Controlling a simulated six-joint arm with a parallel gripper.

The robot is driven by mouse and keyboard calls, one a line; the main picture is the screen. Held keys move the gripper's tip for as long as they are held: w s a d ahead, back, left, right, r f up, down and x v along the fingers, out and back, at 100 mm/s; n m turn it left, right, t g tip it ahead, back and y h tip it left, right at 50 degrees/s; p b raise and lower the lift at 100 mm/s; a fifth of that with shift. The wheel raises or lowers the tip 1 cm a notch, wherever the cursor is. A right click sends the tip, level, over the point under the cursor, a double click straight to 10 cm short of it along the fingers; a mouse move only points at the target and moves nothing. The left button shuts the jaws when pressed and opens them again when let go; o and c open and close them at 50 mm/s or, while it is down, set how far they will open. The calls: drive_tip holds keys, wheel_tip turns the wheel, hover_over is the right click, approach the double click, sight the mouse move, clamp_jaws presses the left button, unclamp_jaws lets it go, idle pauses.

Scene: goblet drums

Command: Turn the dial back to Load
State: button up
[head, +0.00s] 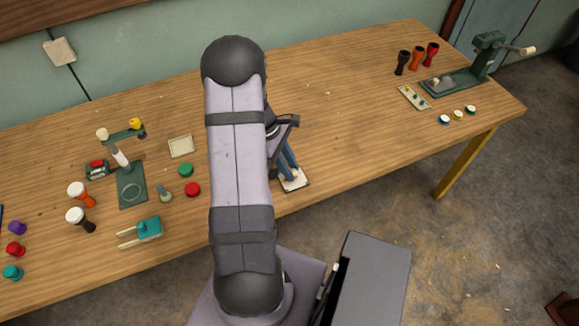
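My gripper (290,175) points down at the front edge of the workbench, right of my arm. Its blue fingers reach to a small pale plate with a dark edge (302,183). The fingertips are at or just above this plate, and contact cannot be told. Any dial there is hidden by the fingers, and no "Load" marking can be read. Whether the fingers are apart or closed on something is too small to tell.
My arm covers the bench's middle. At left stand a green press stand (132,187), goblet drums (82,194), a red cap (192,189), a green cap (185,170) and a teal fixture (148,228). At far right are a green lever press (488,55) and cups (417,58).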

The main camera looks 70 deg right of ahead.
drive_tip(key=shift+m, duration=0.5)
drive_tip(key=m, duration=0.1)
drive_tip(key=m+y, duration=0.1)
drive_tip(key=shift+d+m+p, duration=0.2)
drive_tip(key=shift+m+p, duration=0.2)
drive_tip(key=m+y, duration=0.1)
drive_tip(key=m, duration=0.1)
drive_tip(key=m+t+y, duration=0.1)
drive_tip(key=m, duration=0.1)
drive_tip(key=shift+s+d+m, duration=0.15)
drive_tip(key=shift+d+m, duration=0.05)
drive_tip(key=shift+m, duration=0.1)
drive_tip(key=m, duration=0.2)
drive_tip(key=m+t+y, duration=0.1)
drive_tip(key=m, duration=0.1)
drive_tip(key=shift+s+d+m+t, duration=0.1)
drive_tip(key=shift+s+m+t, duration=0.05)
drive_tip(key=shift+m+t, duration=0.15)
drive_tip(key=m+t, duration=0.1)
drive_tip(key=m, duration=0.3)
drive_tip(key=shift+s+m+t, duration=0.2)
drive_tip(key=shift+m+t, duration=0.2)
drive_tip(key=o, duration=1.1)
drive_tip(key=shift+c, duration=0.2)
